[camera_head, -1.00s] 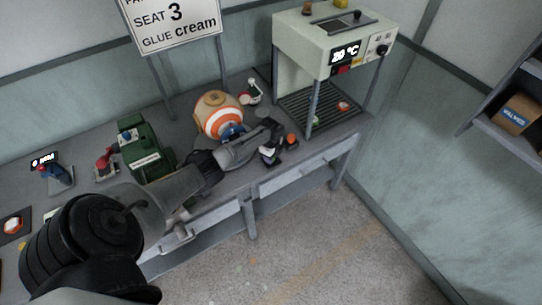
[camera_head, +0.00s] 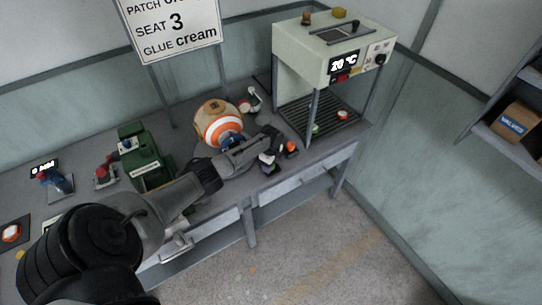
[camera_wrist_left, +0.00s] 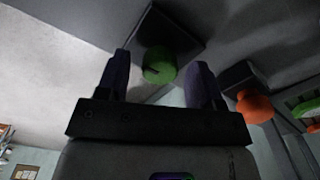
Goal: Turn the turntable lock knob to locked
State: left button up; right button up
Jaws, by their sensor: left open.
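A green round knob (camera_wrist_left: 159,65) on a dark square base shows in the left wrist view, between the two fingers of my left gripper (camera_wrist_left: 161,78). The fingers stand apart on either side of it, and I cannot tell whether they touch it. A dark mark runs across the knob. In the head view my left gripper (camera_head: 268,160) is at the bench's front edge, right of the orange and white ball (camera_head: 219,124), and hides the knob. The ball's support is mostly hidden. My right gripper is not in view.
An orange knob (camera_wrist_left: 255,107) is close to the right finger; it also shows in the head view (camera_head: 291,148). A pale heating press (camera_head: 330,55) stands at the right. A green machine (camera_head: 144,160) is left of the ball.

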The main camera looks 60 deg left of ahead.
pick_arm(q)
notch_tip(320, 180, up, 13)
jog(key=p, duration=0.2)
jog(key=shift+r, duration=0.15)
dwell(0.7)
